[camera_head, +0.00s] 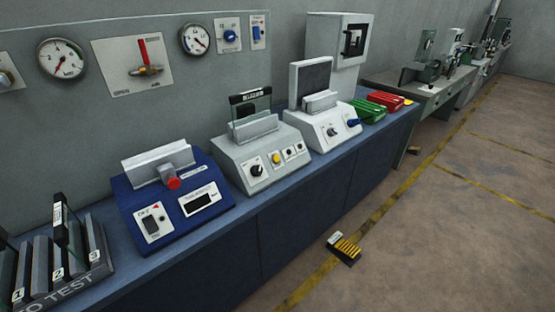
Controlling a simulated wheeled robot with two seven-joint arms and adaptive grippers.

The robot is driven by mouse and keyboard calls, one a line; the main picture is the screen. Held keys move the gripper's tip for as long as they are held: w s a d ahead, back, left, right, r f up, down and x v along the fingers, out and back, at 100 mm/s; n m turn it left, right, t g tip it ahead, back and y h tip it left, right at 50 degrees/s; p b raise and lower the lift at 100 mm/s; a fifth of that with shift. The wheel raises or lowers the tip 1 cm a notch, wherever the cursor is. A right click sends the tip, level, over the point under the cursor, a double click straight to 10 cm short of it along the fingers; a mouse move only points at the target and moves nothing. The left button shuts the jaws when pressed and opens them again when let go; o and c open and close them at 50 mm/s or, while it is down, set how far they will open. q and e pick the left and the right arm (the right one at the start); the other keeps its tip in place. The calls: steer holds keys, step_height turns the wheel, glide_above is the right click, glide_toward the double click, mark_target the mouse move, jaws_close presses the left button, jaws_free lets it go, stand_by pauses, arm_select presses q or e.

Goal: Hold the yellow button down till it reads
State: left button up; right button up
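The yellow button (277,158) is on the sloped front of the middle grey tester (228,156), between a black knob (257,170) and small round sockets. A clear plate with a dark labelled top edge (250,97) stands upright in this tester's holder. Nothing touches the button. I cannot make out a reading on this tester. Neither of my grippers is in view.
A blue tester (160,236) with a red knob and dark display stands to the left, beside a numbered rack (62,278) of plates. A white tester (322,142), green trays (366,110) and a red tray (388,101) are right. A yellow-striped pedal (346,248) lies on the floor.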

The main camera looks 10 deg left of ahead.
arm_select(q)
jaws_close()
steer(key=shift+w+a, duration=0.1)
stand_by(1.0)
